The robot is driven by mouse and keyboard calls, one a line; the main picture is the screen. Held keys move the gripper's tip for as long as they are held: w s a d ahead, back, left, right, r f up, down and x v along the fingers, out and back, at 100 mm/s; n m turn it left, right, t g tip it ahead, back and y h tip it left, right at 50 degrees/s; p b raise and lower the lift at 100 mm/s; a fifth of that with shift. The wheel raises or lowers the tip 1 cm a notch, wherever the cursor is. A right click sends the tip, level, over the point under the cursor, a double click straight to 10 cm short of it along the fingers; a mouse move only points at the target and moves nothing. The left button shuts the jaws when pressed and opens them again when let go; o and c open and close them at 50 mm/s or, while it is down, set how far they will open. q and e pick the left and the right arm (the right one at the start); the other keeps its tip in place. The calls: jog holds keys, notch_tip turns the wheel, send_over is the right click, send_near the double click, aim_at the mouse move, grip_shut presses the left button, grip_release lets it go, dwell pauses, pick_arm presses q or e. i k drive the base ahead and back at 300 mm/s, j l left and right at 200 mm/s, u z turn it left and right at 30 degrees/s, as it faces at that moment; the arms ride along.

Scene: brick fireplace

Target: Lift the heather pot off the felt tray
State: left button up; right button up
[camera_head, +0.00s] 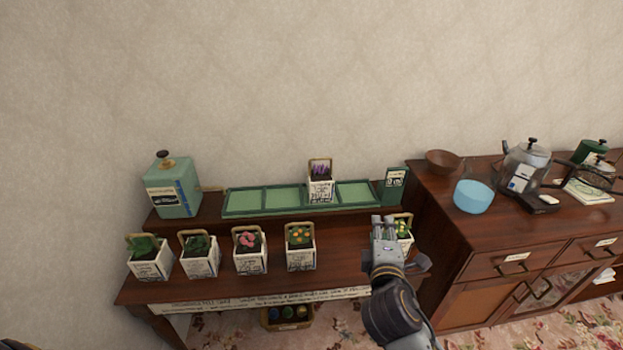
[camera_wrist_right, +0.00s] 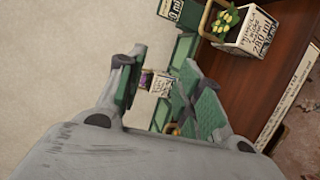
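The heather pot (camera_head: 320,188) is a white lettered box with purple flowers and a wooden handle. It stands upright in the third compartment from the left of the green felt tray (camera_head: 262,213), on the raised back shelf. My right gripper (camera_head: 384,222) is in front and to the right of it, above the table's right part, apart from the pot. In the right wrist view the gripper (camera_wrist_right: 160,72) is open, with the heather pot (camera_wrist_right: 160,84) showing small and farther off between the fingers. My left gripper is not in view.
Several white plant pots (camera_head: 250,250) with handles line the front of the table; the rightmost, with yellow flowers (camera_head: 404,230), is close beside my right gripper. A green sign (camera_head: 394,184) stands at the tray's right end. A green canister (camera_head: 173,190) stands left; a cabinet (camera_head: 480,235) stands right.

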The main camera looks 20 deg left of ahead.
aim_at(321, 183)
jog(key=i+j, duration=0.45)
jog(key=j, duration=0.25)
jog(key=i+j, duration=0.25)
jog(key=j, duration=0.1)
